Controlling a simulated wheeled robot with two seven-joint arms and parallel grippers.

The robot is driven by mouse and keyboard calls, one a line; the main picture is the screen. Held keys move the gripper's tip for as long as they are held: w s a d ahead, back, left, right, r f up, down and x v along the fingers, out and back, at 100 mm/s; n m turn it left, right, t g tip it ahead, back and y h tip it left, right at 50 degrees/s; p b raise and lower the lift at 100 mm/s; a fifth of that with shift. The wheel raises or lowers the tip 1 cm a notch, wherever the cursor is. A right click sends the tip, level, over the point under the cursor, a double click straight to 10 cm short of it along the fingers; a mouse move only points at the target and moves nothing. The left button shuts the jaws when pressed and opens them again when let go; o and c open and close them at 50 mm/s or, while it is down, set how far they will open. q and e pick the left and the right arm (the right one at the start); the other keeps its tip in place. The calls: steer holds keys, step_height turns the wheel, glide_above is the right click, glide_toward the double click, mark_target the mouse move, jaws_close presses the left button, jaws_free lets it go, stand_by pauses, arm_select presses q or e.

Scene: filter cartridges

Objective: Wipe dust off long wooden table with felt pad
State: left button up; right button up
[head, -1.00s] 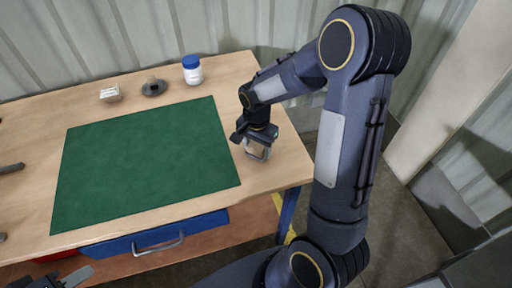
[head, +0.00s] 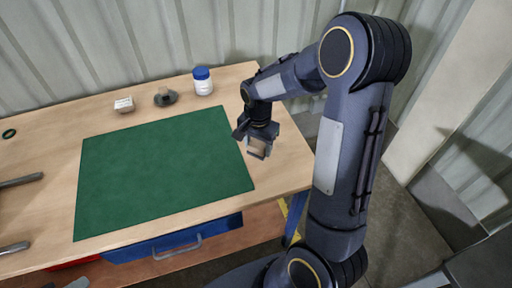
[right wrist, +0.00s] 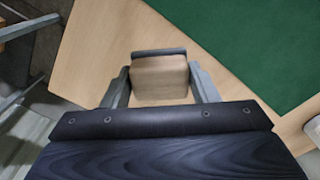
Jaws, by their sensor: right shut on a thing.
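The long wooden table (head: 285,172) runs along the wall, pale wood; I cannot make out dust on it. My right gripper (head: 258,150) is over the table's right end, beside the right edge of the green mat. It also shows in the right wrist view (right wrist: 161,85), its fingers shut on a tan block with a dark strip along its far edge, which looks like the felt pad (right wrist: 160,78). The pad's underside is hidden, so I cannot tell whether it touches the table. A grey tip of what looks like my left gripper (head: 77,284) barely shows at the bottom left.
A green mat (head: 160,165) covers the middle. Behind it stand a white bottle with a blue cap (head: 203,82), a dark round dish with a knob (head: 165,98) and a small pale box (head: 124,105). Grey bars (head: 20,181) lie at left. A blue drawer (head: 175,240) is below.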

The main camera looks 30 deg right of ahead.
steer(key=shift+r+p, duration=0.8)
steer(key=shift+r, duration=0.55)
